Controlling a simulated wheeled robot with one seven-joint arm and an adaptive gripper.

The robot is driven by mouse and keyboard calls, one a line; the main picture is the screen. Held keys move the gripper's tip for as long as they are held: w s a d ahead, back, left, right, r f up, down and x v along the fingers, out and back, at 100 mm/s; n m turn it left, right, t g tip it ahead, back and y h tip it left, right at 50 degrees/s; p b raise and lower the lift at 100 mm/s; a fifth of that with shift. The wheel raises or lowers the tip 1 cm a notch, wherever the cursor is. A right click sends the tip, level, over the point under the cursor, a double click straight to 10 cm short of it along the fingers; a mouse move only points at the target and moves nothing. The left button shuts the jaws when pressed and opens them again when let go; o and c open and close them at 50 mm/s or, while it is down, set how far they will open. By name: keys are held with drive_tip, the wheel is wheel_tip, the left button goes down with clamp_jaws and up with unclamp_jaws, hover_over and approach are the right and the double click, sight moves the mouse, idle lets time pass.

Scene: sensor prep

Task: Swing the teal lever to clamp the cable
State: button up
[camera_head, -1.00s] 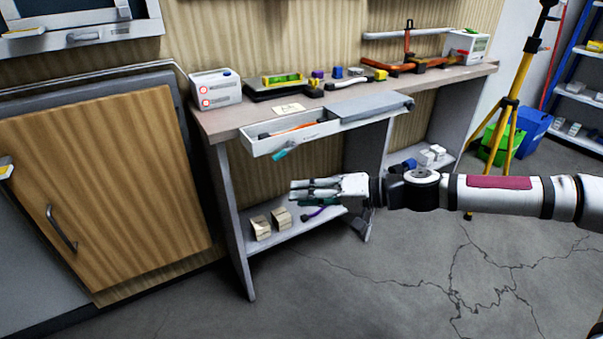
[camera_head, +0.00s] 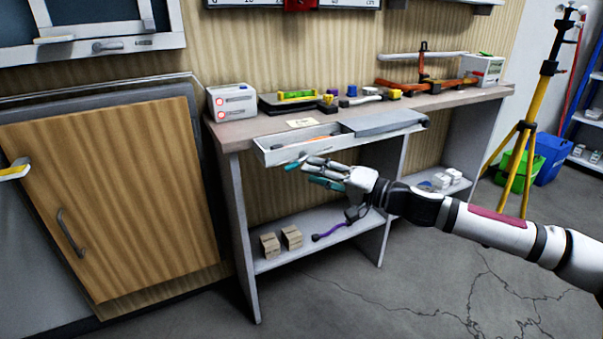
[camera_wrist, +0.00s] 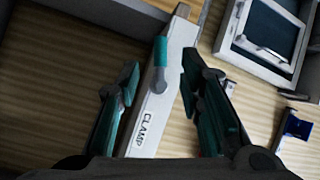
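The teal lever (camera_wrist: 160,50) is on the front of a white tray or drawer (camera_wrist: 178,42) with a CLAMP label (camera_wrist: 144,131). My gripper (camera_head: 311,171) also shows in front of the tray in the head view. Orange bits show inside the tray; I cannot tell whether they are the cable.
The workbench (camera_head: 240,136) holds a white box (camera_head: 232,102), small tools and an orange clamp-like frame (camera_head: 424,84). The lower shelf (camera_head: 300,254) has two small blocks and a purple item (camera_head: 332,231). A wooden cabinet door (camera_head: 110,190) is at left; a yellow tripod (camera_head: 530,140) at right.

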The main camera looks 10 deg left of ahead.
sight(296, 167)
drive_tip(key=shift+b+x, duration=0.35)
drive_tip(key=shift+x, duration=2)
clamp_jaws()
